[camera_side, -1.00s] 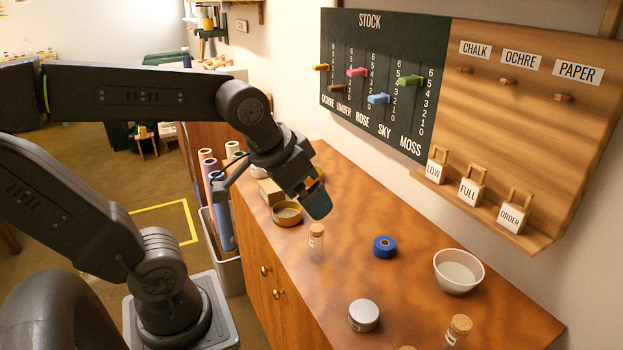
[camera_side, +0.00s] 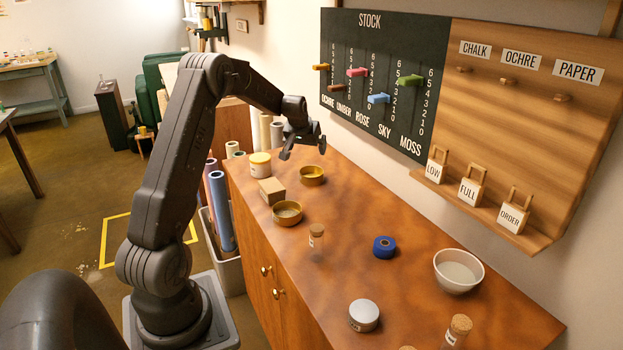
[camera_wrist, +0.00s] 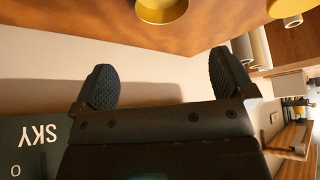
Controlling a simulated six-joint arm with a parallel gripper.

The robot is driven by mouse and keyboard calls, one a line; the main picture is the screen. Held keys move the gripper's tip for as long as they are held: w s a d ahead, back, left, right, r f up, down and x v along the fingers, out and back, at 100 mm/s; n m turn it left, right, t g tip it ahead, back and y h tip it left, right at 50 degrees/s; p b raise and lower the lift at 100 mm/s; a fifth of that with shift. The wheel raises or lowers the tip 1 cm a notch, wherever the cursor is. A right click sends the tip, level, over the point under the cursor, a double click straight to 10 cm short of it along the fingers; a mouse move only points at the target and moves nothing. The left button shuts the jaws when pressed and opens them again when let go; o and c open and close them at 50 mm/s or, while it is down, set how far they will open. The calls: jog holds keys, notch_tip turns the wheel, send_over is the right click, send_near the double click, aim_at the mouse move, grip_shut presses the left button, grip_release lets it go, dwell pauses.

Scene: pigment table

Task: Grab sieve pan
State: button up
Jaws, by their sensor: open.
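Two round brass-coloured pans stand on the wooden counter in the side view. The nearer pan (camera_side: 287,213) has a greyish inside; the farther pan (camera_side: 312,176) is yellower. I cannot tell for sure which is the sieve pan. My gripper (camera_side: 303,150) is open and empty, above the counter's far part, just behind and above the farther pan, not touching it. In the wrist view, my gripper's two fingers (camera_wrist: 162,64) are spread apart, with a yellow pan (camera_wrist: 162,10) beyond them at the top edge, partly cut off.
A lidded jar (camera_side: 260,166) and a small box (camera_side: 271,191) stand left of the pans. The stock board (camera_side: 385,75) hangs on the wall behind.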

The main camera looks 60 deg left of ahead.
send_near(312, 172)
jog(key=shift+w+d+f, duration=0.2)
jog(key=shift+d+f, duration=0.35)
jog(key=shift+f, duration=0.3)
jog(key=x, duration=0.4)
jog(key=shift+s+d+f, duration=0.25)
jog(key=shift+d+f, duration=0.05)
jog(key=shift+f, duration=0.05)
jog(key=shift+w+a+f, duration=0.2)
jog(key=shift+w+f, duration=0.05)
jog(key=shift+f, duration=0.15)
jog(key=shift+c, duration=0.3)
jog(key=c, duration=0.7)
jog(key=shift+r, duration=0.15)
